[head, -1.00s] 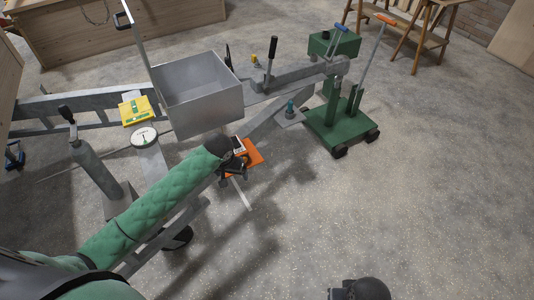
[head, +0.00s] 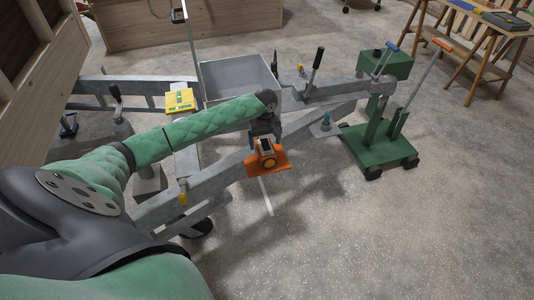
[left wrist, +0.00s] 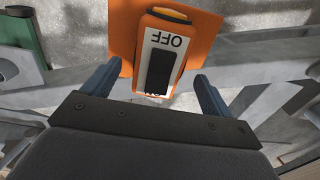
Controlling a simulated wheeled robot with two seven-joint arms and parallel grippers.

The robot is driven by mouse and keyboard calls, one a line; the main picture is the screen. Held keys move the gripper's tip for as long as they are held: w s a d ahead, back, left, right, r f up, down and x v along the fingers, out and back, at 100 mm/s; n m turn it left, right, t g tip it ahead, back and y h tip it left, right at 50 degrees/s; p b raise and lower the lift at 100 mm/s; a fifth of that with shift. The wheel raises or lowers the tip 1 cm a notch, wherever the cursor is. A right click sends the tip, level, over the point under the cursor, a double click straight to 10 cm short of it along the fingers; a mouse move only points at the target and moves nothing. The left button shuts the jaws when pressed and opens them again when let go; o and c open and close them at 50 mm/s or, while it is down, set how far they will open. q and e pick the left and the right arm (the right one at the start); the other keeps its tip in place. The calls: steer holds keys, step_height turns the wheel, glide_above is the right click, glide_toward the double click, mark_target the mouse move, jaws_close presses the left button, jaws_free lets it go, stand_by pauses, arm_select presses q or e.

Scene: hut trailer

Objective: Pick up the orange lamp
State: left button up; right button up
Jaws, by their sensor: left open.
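The orange lamp (head: 267,162) shows in the head view beside the grey metal beam, with a flat orange plate around it. In the left wrist view the lamp (left wrist: 180,44) has a white panel marked OFF and a black switch. My left gripper (head: 264,137) is open just above the lamp in the head view. In the left wrist view its two blue fingers stand apart (left wrist: 162,75), one on each side of the lamp's near end. I cannot tell whether they touch it. My right gripper is not in view.
The grey trailer beam (head: 225,172) runs close by the lamp. A grey metal box (head: 240,80) and a yellow case (head: 181,101) are behind my left arm. A green wheeled stand (head: 382,150) is to the right. The floor at lower right is clear.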

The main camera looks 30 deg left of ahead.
arm_select(q)
steer(key=shift+f, duration=0.35)
step_height(320, 180, down, 2)
steer(key=shift+d+f+p, duration=0.1)
steer(key=shift+p, duration=0.45)
steer(key=shift+f, duration=1.25)
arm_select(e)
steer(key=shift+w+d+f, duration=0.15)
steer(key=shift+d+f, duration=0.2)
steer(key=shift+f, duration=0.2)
arm_select(q)
steer(key=shift+c, duration=0.4)
steer(key=c, duration=1.1)
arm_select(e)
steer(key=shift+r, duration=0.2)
